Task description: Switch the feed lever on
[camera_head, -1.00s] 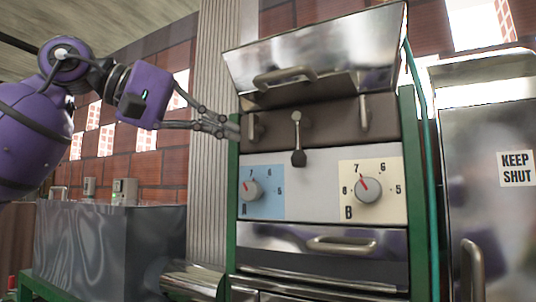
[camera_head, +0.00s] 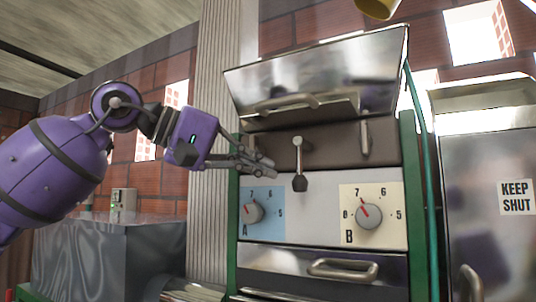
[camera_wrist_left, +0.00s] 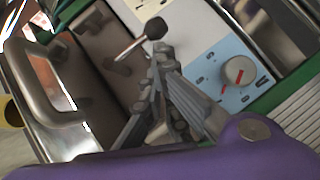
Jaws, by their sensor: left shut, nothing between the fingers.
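The feed lever, a metal rod with a dark knob (camera_head: 299,183), hangs down from its pivot on the brown upper panel of the machine. It also shows in the left wrist view (camera_wrist_left: 156,29). My left gripper (camera_head: 272,168) is shut and empty, just left of the lever and near knob height. In the left wrist view, the fingertips (camera_wrist_left: 163,55) are close to the knob; I cannot tell whether they touch it. My right gripper is not in view.
Dial A (camera_head: 252,211) and dial B (camera_head: 369,213) sit below the lever. Fixed handles (camera_head: 365,138) flank it, and a raised metal lid (camera_head: 320,75) overhangs it. A metal cabinet (camera_head: 490,180) stands at right. A partly cut-off yellow object (camera_head: 378,8) is above.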

